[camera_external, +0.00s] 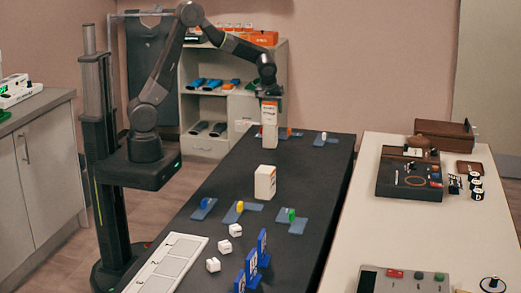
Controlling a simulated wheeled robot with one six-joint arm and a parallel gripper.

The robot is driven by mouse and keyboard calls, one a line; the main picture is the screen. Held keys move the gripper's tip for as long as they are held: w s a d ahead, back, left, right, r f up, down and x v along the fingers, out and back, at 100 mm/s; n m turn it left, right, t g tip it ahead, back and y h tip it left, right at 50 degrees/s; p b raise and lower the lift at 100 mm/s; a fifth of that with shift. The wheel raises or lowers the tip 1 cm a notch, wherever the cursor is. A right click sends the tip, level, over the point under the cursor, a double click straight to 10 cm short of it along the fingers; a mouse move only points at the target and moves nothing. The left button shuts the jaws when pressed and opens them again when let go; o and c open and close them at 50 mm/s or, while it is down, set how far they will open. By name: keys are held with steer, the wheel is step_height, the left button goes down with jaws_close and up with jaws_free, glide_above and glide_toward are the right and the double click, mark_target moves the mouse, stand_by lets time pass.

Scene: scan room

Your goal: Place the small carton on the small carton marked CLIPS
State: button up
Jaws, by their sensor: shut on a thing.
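My gripper (268,94) is shut on a small white carton (269,112) with an orange label, held upright above the dark table. Directly below it in the picture is another white carton (269,138), upright on the far part of the table. The two line up and look close together; I cannot tell whether they touch. A third white carton (265,182) with an orange-brown mark on its side stands upright, nearer the camera. The markings are too small to read, so I cannot tell which carton says CLIPS.
Blue pads with coloured pieces (240,209) lie nearer on the dark table, and more lie at its far end (325,138). White cubes (235,230), blue upright pieces (252,265) and a white tray (170,262) are at the front. A pale table (395,225) stands right.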

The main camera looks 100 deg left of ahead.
steer(key=o, duration=1)
steer(key=shift+r, duration=0.25)
steer(key=v, duration=1.1)
steer(key=shift+d+r+b, duration=0.3)
steer(key=shift+b, duration=0.1)
